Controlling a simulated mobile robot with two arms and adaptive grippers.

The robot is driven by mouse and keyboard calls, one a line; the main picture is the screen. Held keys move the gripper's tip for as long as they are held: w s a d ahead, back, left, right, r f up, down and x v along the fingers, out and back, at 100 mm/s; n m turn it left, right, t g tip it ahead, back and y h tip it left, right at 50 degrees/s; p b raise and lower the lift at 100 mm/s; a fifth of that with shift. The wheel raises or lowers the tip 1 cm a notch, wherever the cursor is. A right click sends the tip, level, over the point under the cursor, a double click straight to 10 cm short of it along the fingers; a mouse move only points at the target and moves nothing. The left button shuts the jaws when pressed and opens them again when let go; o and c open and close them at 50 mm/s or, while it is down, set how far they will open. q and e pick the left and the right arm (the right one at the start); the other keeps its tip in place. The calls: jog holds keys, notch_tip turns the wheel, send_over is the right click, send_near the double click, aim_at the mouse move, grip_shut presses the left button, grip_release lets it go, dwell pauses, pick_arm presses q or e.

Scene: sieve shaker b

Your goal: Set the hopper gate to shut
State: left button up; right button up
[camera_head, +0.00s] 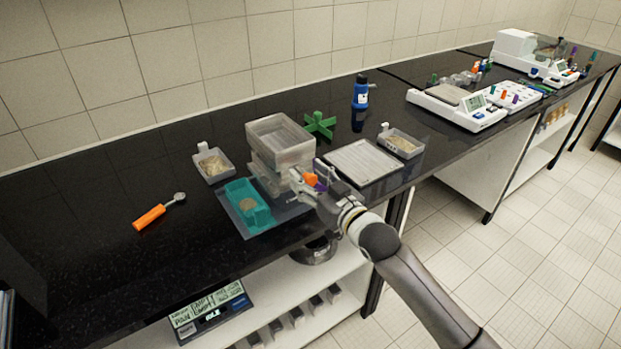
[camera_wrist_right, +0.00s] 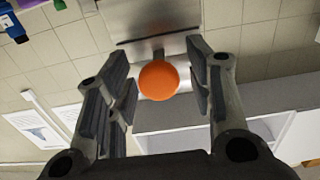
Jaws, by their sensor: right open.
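The hopper (camera_head: 280,140) is a clear, box-like stacked body on the black bench, in the middle of the head view. An orange knob (camera_head: 310,179), which looks like the gate's handle, is at its front right; a small purple part sits beside it. In the right wrist view the round orange knob (camera_wrist_right: 158,81) sits in front of a grey metal plate. My right gripper (camera_head: 309,182) is open at the knob, with its fingers on either side of it; contact is not clear. The gate's own position is hard to tell. My left gripper is not in view.
A teal tray (camera_head: 260,213) lies in front of the hopper. Small bins stand left (camera_head: 213,166) and right (camera_head: 401,144), with a flat white-topped pan (camera_head: 362,162) between hopper and right bin. A green cross-shaped part (camera_head: 319,125), a blue bottle (camera_head: 360,100) and an orange-handled tool (camera_head: 150,217) are nearby.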

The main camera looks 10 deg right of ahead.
jog(key=v, duration=1.2)
jog(key=d+f+m+g+h, duration=0.1)
jog(key=d+f+g+h, duration=0.15)
jog(key=f, duration=0.95)
jog(key=d+f+m+g+h, duration=0.15)
jog(key=d+f, duration=0.25)
jog(key=f, duration=0.8)
jog(key=s+d+f+g+h, duration=0.1)
jog(key=s+f+g, duration=0.1)
jog(key=s+f, duration=0.5)
jog(key=s+f+g+h, duration=0.1)
jog(key=s+f, duration=0.1)
jog(key=f, duration=0.8)
jog(key=s+f+g, duration=0.4)
jog(key=s+f, duration=0.9)
jog(key=s, duration=0.1)
jog(key=s+a+f+g, duration=0.1)
jog(key=s+f, duration=0.3)
jog(key=s, duration=0.7)
jog(key=s+a+f+g, duration=0.2)
jog(key=s+f+g, duration=0.2)
jog(key=s, duration=0.7)
jog(key=shift+a+f+n, duration=0.15)
jog(key=shift+f+n, duration=0.25)
jog(key=shift+n, duration=0.05)
